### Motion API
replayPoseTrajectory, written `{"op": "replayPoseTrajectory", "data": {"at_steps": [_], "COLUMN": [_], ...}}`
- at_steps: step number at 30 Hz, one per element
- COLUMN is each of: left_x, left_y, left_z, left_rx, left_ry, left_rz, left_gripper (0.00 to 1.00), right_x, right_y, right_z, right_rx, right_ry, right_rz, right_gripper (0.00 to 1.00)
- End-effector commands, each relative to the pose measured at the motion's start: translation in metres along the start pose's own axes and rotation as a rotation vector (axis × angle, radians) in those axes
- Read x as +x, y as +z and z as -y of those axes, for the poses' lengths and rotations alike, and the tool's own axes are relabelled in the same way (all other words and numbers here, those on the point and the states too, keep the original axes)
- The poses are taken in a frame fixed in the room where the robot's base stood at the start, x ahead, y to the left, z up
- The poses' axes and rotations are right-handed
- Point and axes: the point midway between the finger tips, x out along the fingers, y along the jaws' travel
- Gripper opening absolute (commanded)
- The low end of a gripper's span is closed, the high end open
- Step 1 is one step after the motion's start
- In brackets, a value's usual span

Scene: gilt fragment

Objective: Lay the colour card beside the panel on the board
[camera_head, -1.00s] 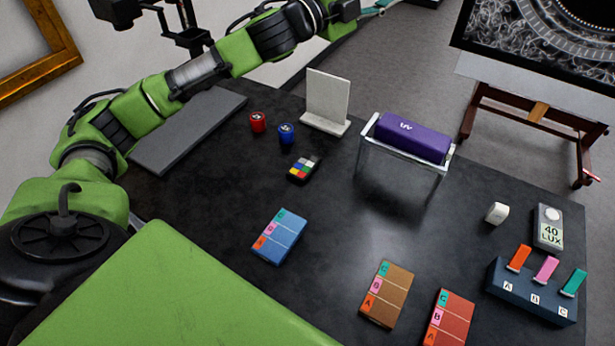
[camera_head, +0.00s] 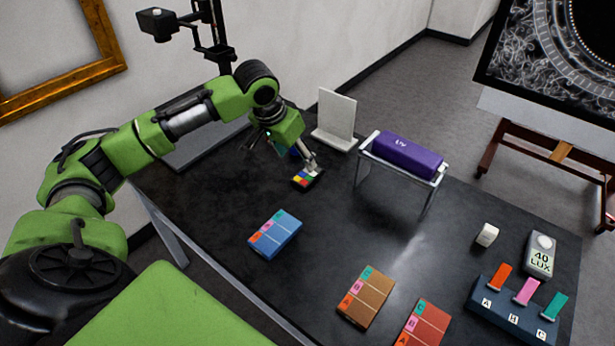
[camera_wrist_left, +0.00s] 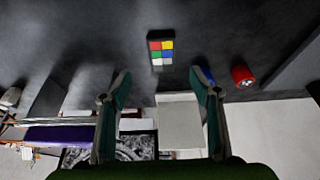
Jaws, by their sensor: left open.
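The colour card (camera_head: 307,179) is a small dark card with bright squares, flat on the black table. It also shows in the left wrist view (camera_wrist_left: 162,52), ahead of the fingertips. My left gripper (camera_head: 311,166) is open and empty, pointing down close to the card; in the wrist view its fingers (camera_wrist_left: 160,76) are spread with the card beyond them. A flat grey board (camera_head: 205,148) lies at the table's back left, partly behind my arm. A pale upright panel (camera_head: 337,113) stands on a base behind the card; no panel is visible on the grey board. My right gripper is not in view.
A red pot (camera_wrist_left: 243,76) and a blue pot (camera_head: 295,152) stand near the gripper. A purple UV lamp (camera_head: 408,155) rests on a metal frame to the right. Blue (camera_head: 275,234), brown (camera_head: 366,296) and red (camera_head: 423,324) labelled blocks lie in front.

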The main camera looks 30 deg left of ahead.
Motion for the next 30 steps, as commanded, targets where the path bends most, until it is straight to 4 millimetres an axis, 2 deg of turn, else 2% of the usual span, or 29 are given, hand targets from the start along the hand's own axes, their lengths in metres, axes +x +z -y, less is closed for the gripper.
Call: {"op": "replayPoseTrajectory", "data": {"at_steps": [3, 6, 14, 21, 24, 30], "left_x": [0.024, 0.038, 0.057, 0.092, 0.099, 0.100], "left_y": [0.000, -0.001, 0.000, 0.002, 0.002, 0.002], "left_z": [-0.001, 0.000, 0.001, 0.004, 0.005, 0.005], "left_rx": [0.002, 0.001, 0.002, 0.003, 0.005, 0.005], "left_ry": [0.001, 0.001, 0.000, 0.000, -0.001, -0.001], "left_rz": [0.002, -0.001, -0.001, -0.002, -0.004, -0.004], "left_gripper": [0.57, 0.57, 0.57, 0.57, 0.57, 0.57], "right_x": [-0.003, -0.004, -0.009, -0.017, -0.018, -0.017], "right_y": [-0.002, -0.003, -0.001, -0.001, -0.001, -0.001], "right_z": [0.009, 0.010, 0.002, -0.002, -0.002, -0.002], "right_rx": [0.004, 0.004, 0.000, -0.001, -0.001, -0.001], "right_ry": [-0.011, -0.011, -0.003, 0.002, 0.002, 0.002], "right_rz": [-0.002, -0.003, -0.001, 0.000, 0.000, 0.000], "right_gripper": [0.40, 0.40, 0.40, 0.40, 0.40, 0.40]}}
